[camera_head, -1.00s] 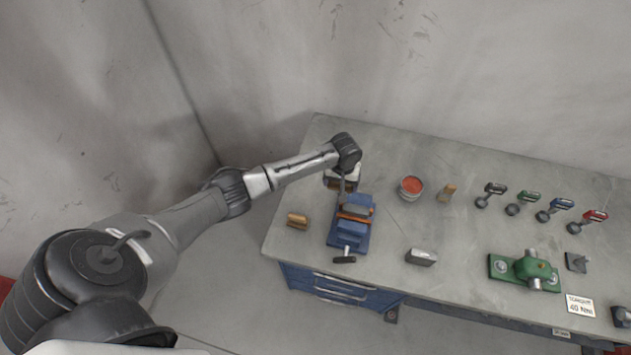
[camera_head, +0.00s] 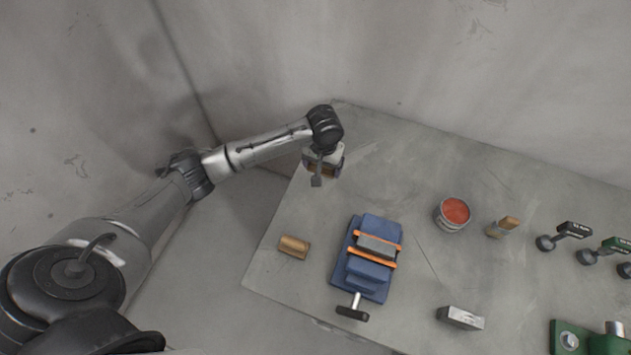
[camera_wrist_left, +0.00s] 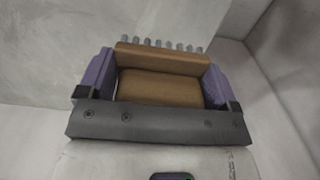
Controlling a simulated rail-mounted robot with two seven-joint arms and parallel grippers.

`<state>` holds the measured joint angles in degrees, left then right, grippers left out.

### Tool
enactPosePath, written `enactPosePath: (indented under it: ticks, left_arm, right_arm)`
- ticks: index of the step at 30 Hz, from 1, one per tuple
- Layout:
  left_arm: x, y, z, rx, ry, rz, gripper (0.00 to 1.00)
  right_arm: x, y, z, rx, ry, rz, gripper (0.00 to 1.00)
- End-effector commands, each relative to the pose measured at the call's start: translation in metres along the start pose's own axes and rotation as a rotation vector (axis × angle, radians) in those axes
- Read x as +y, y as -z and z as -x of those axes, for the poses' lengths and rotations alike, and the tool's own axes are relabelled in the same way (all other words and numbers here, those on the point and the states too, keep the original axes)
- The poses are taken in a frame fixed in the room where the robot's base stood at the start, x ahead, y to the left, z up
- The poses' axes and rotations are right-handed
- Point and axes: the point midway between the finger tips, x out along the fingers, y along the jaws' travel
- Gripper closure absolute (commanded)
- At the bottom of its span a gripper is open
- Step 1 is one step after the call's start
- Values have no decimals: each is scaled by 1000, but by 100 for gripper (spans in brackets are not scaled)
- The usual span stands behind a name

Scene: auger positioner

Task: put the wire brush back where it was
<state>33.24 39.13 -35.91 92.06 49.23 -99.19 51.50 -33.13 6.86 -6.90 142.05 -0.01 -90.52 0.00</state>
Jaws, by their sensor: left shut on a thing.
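The wire brush (camera_wrist_left: 160,88) has a brown wooden body with a row of grey bristle tufts along its far edge in the left wrist view. My left gripper (camera_head: 322,168) is shut on it, with one purple finger pad at each side. In the head view the gripper and brush are over the far left part of the workbench, behind the blue vise (camera_head: 368,258), and the arm partly hides the brush. A grey block lies between the vise's orange-edged jaws. My right gripper is not in view.
A tan wooden block (camera_head: 294,246) lies near the bench's left edge. A pot of red stuff (camera_head: 453,213), a small wooden-handled brush (camera_head: 503,227), a grey metal block (camera_head: 461,317) and a green fixture (camera_head: 590,340) stand to the right. The bench (camera_head: 400,150) is clear behind the vise.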

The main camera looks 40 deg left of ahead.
Motion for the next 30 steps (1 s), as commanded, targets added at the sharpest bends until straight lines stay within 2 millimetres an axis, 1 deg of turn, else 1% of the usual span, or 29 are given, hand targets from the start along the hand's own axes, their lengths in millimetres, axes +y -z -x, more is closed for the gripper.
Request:
enactPosePath:
  ticks: [1, 3, 9, 12, 15, 20, 23, 27, 30]
  left_arm:
    - [0, -1, -5, 1, 0, -4, 37]
    - [1, -2, -11, -1, 2, -7, 37]
    - [1, -3, -44, -3, 2, -9, 37]
    - [1, -3, -56, -2, 3, -10, 37]
    - [1, -2, -64, 0, 2, -9, 37]
    - [1, -2, -70, 0, 2, -9, 37]
    - [1, -2, -80, 0, 2, -9, 37]
    - [1, -3, -98, -2, 2, -9, 37]
    - [1, -2, -104, 1, 1, -10, 37]
  right_arm:
    - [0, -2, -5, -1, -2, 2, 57]
    - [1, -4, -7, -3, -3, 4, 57]
    - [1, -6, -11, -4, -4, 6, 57]
    - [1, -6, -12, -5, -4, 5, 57]
    - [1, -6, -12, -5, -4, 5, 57]
    - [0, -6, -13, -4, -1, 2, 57]
    - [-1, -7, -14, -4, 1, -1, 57]
    - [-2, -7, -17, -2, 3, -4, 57]
    - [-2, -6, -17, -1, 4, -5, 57]
